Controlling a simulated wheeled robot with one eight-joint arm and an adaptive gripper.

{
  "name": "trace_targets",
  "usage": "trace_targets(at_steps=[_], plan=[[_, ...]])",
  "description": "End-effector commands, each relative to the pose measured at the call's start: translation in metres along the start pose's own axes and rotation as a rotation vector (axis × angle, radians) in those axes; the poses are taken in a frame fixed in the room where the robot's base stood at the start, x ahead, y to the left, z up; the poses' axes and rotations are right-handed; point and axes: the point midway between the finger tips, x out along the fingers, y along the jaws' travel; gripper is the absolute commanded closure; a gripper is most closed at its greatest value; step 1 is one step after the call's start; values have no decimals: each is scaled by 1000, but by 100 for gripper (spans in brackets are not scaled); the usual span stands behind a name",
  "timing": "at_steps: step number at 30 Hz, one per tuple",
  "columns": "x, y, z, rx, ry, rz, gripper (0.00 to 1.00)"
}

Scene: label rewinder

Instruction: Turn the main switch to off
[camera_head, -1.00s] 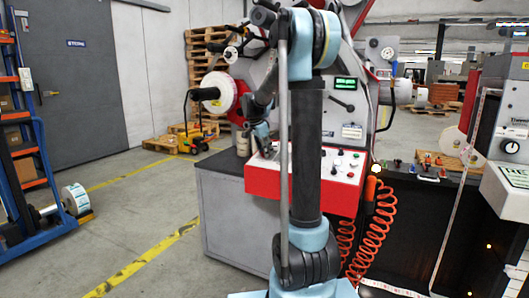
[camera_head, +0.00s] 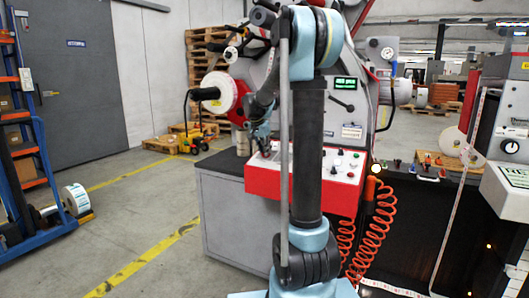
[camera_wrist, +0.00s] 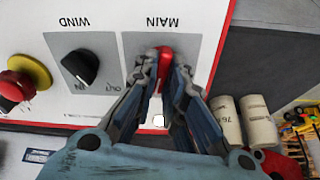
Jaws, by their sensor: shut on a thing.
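The main switch (camera_wrist: 165,62) is a red handle on a grey plate, under the upside-down label MAIN in the wrist view. Its handle lies nearly along the picture's vertical. My gripper (camera_wrist: 166,82) is shut on it, with one finger on each side. The fingers hide the plate's lower part, so I cannot read its position marks. In the head view my gripper (camera_head: 263,146) is at the left end of the red-fronted control panel (camera_head: 262,182), and the switch is too small to make out there.
Left of the main switch in the wrist view are the black WIND knob (camera_wrist: 80,66) and a red and yellow stop button (camera_wrist: 28,70). Pale rolls (camera_wrist: 258,120) stand beside the panel on the dark bench top. Orange coiled hoses (camera_head: 374,235) hang below the panel's right side.

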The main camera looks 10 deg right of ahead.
Motion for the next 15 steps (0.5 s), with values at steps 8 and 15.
trace_targets(at_steps=[8,15], plan=[[0,-1,0,-257,1,-42,100],[0,-1,-1,-464,2,-75,100]])
